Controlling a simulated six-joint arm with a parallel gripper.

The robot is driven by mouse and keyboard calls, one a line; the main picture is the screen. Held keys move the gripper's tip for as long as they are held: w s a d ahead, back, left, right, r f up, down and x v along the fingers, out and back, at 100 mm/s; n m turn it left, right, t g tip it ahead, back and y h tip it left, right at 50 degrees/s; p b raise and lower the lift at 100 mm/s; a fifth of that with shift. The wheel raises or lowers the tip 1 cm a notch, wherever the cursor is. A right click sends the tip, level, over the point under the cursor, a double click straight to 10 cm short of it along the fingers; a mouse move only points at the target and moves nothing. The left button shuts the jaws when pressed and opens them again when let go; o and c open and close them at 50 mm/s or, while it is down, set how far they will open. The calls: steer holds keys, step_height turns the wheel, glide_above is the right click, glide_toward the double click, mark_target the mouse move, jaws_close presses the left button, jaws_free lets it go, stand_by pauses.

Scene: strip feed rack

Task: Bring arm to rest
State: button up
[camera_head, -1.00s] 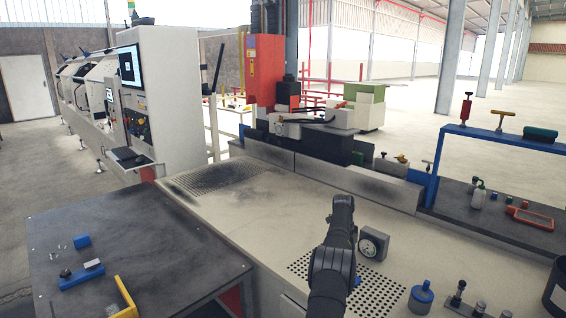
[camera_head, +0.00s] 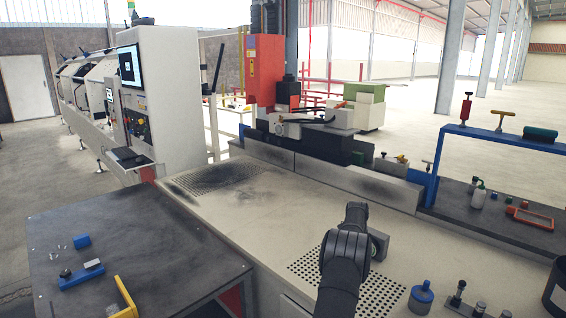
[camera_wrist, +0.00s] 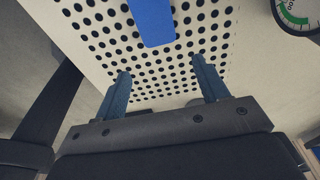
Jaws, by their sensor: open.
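My gripper (camera_wrist: 160,75) is open in the wrist view, with two blue-grey fingers spread apart and nothing between them. It hangs over a light plate with rows of dark holes (camera_wrist: 150,75), which also shows in the head view (camera_head: 385,291). A flat blue piece (camera_wrist: 153,20) lies over the holes, beyond the fingertips and apart from them. In the head view my black arm rises from the bottom edge, right of centre, and hides the gripper and the blue piece.
A blue weight-like piece (camera_head: 421,298) and metal posts (camera_head: 458,293) stand to the right. The pale bench left of my arm is clear.

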steer(key=s+d+r, duration=0.3)
steer(key=s+d, duration=0.8)
steer(key=d, duration=0.1)
steer(key=s+d+r, duration=0.2)
steer(key=s+d, duration=0.9)
steer(key=d, duration=0.1)
steer(key=s+d+r, duration=0.1)
steer(key=s+d, duration=0.4)
steer(key=s, duration=0.6)
steer(key=s+d, duration=0.6)
steer(key=s, duration=0.6)
steer(key=shift+s+d+r, duration=0.2)
steer(key=shift+s+r, duration=0.1)
steer(key=shift+r, duration=0.05)
steer(key=w+a, duration=0.4)
steer(key=w, duration=0.5)
steer(key=w+a+f, duration=0.1)
steer(key=w+a, duration=0.3)
steer(key=w, duration=0.6)
steer(key=shift+a, duration=0.25)
